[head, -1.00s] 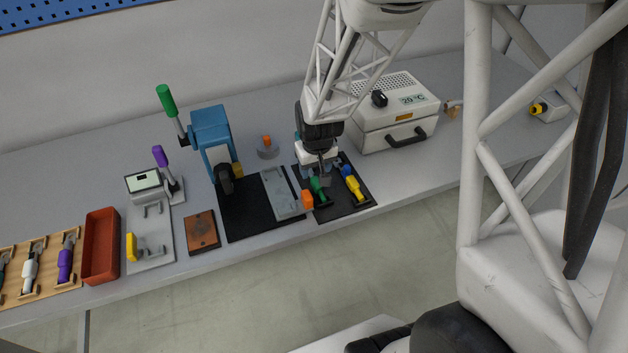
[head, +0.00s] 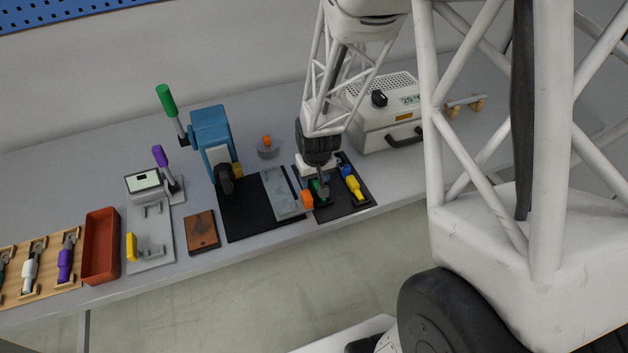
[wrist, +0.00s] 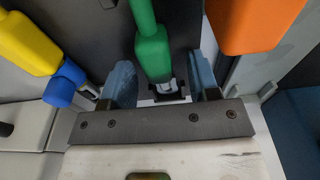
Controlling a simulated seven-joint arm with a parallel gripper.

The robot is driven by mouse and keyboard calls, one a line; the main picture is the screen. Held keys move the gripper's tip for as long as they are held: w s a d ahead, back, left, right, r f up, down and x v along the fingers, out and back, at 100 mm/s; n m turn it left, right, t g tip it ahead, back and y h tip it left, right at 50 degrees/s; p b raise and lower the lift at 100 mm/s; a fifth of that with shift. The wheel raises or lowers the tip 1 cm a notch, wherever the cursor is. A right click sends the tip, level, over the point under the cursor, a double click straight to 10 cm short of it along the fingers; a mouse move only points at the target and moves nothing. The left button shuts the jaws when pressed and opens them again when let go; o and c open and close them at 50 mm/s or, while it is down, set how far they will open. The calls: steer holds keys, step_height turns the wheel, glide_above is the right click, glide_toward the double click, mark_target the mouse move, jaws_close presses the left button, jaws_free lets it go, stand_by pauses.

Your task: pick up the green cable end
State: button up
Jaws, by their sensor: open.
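The green cable end (wrist: 152,53) lies between the two spread fingers of my gripper (wrist: 160,76) in the wrist view, with a finger on each side and a gap to both. In the head view the green cable end (head: 315,186) is partly hidden behind my gripper (head: 322,190), which is low over the black mat (head: 352,207). My gripper is open and holds nothing.
A grey metal plate (head: 281,194) and a white oven-like box (head: 388,120) are nearby.

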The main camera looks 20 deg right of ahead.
stand_by(0.4)
jaws_close()
steer(key=shift+r, duration=0.15)
steer(key=shift+r, duration=4.9)
steer(key=shift+a, duration=0.15)
steer(key=shift+a+f, duration=0.25)
steer(key=shift+a, duration=1.45)
steer(key=shift+a+f, duration=0.25)
steer(key=shift+a, duration=1.45)
steer(key=shift+a+f, duration=0.25)
steer(key=shift+a, duration=1.45)
